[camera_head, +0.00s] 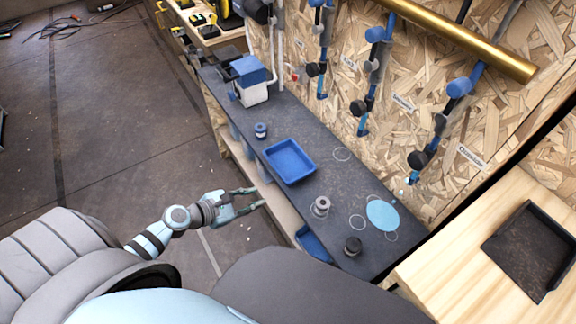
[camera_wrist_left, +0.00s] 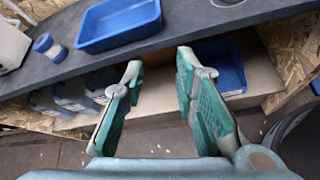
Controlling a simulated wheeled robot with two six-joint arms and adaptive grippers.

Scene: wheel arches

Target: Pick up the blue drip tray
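A blue tray (camera_head: 290,162) lies flat on the dark workbench top, near its front edge. It also shows at the top of the left wrist view (camera_wrist_left: 120,22). A second blue tray (camera_head: 313,243) sits lower, on a shelf under the bench, partly hidden by the bench top; the left wrist view shows it too (camera_wrist_left: 220,65). My left gripper (camera_head: 260,197) is open and empty, in front of the bench edge and apart from both trays. Its two teal-padded fingers are spread in the left wrist view (camera_wrist_left: 160,66). My right gripper is not in view.
A small blue-and-white jar (camera_head: 261,130) and a blue-and-white machine (camera_head: 251,82) stand left of the upper tray. A metal cylinder (camera_head: 320,207) and a dark knob-like piece (camera_head: 353,246) stand to its right. A light blue disc (camera_head: 383,215) lies beyond them. Pipes line the back wall.

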